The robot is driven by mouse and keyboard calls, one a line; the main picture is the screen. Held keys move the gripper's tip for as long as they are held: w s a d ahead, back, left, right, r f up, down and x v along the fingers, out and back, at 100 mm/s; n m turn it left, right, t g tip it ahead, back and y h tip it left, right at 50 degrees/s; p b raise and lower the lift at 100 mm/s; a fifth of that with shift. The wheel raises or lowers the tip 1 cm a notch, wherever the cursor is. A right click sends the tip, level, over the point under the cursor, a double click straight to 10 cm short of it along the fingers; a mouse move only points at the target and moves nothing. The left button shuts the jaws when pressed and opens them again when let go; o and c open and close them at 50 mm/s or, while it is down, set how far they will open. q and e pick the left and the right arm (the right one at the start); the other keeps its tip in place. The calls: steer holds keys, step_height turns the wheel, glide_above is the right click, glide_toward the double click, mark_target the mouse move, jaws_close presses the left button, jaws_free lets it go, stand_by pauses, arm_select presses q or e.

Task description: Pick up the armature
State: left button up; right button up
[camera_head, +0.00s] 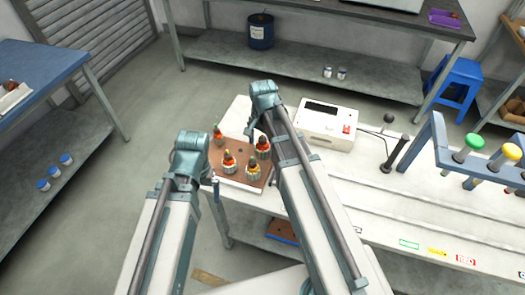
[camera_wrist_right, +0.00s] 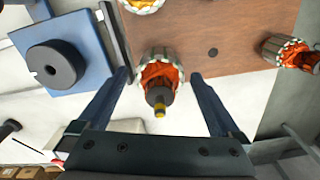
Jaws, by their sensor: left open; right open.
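Several armatures with orange copper windings and grey slotted cores stand on a brown board (camera_head: 262,184) on the white workbench. In the head view they include one at the back left (camera_head: 217,134), one in the middle (camera_head: 229,163), one at the front (camera_head: 253,171) and one at the right (camera_head: 263,148). My right gripper (camera_wrist_right: 160,76) is open, with its two fingers on either side of an armature (camera_wrist_right: 158,72); whether they touch it I cannot tell. My left gripper (camera_head: 215,182) is open at the board's left edge, mostly hidden by its arm.
In the right wrist view another armature (camera_wrist_right: 290,51) stands to the right, and a blue block with a black disc (camera_wrist_right: 55,64) lies left. A white box device (camera_head: 327,122) stands behind the board. A blue rack (camera_head: 440,140) with coloured-handled tools stands at the right.

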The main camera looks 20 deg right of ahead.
jaws_close()
stand_by(0.3)
steer(key=shift+r, duration=0.2)
step_height(320, 180, up, 10)
steer(key=p, duration=1)
steer(key=shift+f, duration=0.15)
